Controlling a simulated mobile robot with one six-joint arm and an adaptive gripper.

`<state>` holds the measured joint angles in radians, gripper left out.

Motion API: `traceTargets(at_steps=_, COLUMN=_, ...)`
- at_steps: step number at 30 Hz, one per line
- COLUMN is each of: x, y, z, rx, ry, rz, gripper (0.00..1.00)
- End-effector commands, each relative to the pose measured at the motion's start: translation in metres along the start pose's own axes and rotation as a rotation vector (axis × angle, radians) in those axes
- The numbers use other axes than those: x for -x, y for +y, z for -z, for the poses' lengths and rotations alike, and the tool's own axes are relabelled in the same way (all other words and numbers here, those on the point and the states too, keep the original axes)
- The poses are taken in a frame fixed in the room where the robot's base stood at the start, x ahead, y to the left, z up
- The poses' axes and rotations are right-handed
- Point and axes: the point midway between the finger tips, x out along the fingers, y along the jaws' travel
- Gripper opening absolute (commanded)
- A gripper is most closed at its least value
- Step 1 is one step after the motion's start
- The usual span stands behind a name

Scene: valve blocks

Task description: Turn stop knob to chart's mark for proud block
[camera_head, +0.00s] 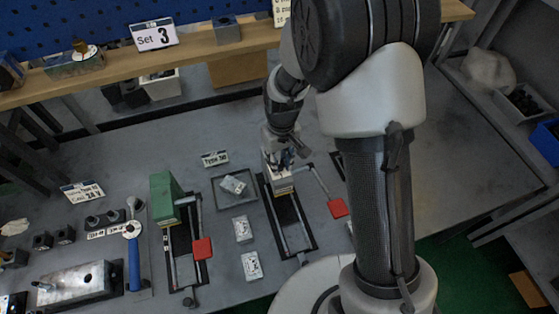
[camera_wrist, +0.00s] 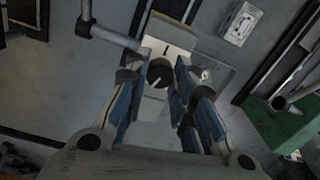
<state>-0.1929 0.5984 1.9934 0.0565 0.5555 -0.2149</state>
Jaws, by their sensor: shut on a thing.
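My gripper (camera_head: 285,155) points down over a pale block (camera_head: 284,184) at the far end of a black-framed rail. In the wrist view, my gripper's (camera_wrist: 156,82) blue-padded fingers stand on both sides of a round black knob (camera_wrist: 159,72) and are shut on it. A white pointer line shows on the knob's top, slanting in the picture. The knob sits at the pale block (camera_wrist: 170,35). In the head view my gripper hides the knob. A card reading "Set 3" (camera_head: 154,35) stands on the shelf; I cannot tell which sheet is the chart.
A red-ended lever (camera_head: 338,208) sticks out right of the rail. A green block (camera_head: 165,196) with another red lever (camera_head: 202,248) stands left. Small pale plates (camera_head: 243,229) lie between, one in a tray (camera_head: 223,201). A blue-handled tool (camera_head: 133,262) lies farther left.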

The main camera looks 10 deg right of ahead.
Motion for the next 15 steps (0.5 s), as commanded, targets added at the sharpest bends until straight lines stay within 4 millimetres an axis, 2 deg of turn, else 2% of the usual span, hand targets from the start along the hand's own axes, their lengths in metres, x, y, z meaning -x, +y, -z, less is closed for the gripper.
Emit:
traceTargets(at_steps=6, x=-0.0001, y=0.0002, z=0.0003, rx=0.16, ry=-0.004, rz=0.0, gripper=0.0)
traceTargets(at_steps=15, x=0.0, y=0.0001, z=0.0003, rx=0.29, ry=-0.009, rz=0.0, gripper=0.0)
